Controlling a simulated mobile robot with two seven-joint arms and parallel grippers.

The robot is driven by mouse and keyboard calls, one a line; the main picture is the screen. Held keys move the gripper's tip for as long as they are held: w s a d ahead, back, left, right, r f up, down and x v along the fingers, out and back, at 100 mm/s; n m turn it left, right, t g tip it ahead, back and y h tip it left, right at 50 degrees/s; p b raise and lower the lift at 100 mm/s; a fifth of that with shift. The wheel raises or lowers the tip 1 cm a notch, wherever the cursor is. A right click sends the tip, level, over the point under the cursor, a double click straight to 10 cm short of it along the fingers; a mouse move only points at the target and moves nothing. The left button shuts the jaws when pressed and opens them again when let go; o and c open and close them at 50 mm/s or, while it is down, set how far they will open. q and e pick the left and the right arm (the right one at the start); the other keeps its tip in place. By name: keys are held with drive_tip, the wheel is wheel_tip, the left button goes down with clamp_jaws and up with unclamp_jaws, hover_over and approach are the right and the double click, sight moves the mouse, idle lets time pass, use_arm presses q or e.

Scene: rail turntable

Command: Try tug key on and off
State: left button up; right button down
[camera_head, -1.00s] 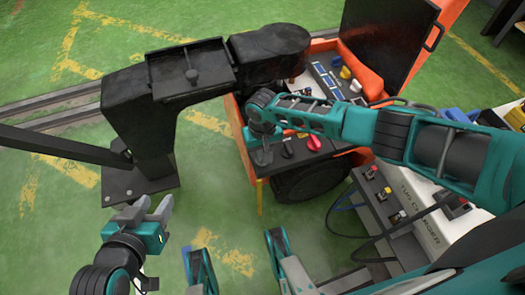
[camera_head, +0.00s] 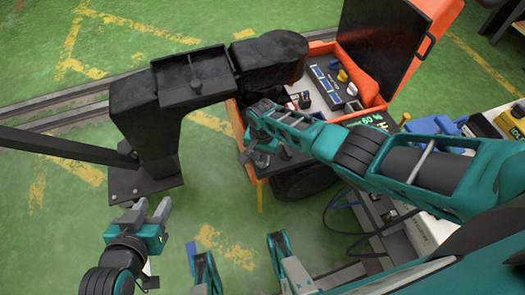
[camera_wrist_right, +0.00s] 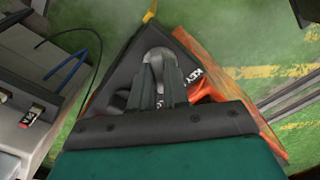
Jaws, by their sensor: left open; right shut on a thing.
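The orange tug (camera_head: 238,125) stands with its black lid (camera_head: 385,40) open. My right gripper (camera_head: 258,150) is at the near left corner of its control panel. In the right wrist view my right gripper (camera_wrist_right: 157,75) is shut on a grey key (camera_wrist_right: 157,55) at the black panel corner (camera_wrist_right: 128,72). A "KEY" label (camera_wrist_right: 193,75) is beside the fingers. The fingers hide much of the key, and I cannot tell its turn position. My left gripper (camera_head: 153,208) is open and empty over the green floor, at lower left.
A black post with an overhanging arm (camera_head: 145,110) stands left of the tug, close to my right gripper. A white charger box (camera_head: 425,232) with cables is at the right. Rails (camera_head: 60,105) cross the floor behind.

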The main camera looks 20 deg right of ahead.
drive_tip(key=m+p, duration=0.1)
drive_tip(key=m, duration=0.3)
drive_tip(key=shift+s+a+m, duration=0.1)
drive_tip(key=shift+m, duration=0.2)
drive_tip(key=m, duration=0.5)
drive_tip(key=shift+m, duration=0.3)
drive_tip(key=c, duration=1.1)
unclamp_jaws()
drive_tip(key=shift+p, duration=0.3)
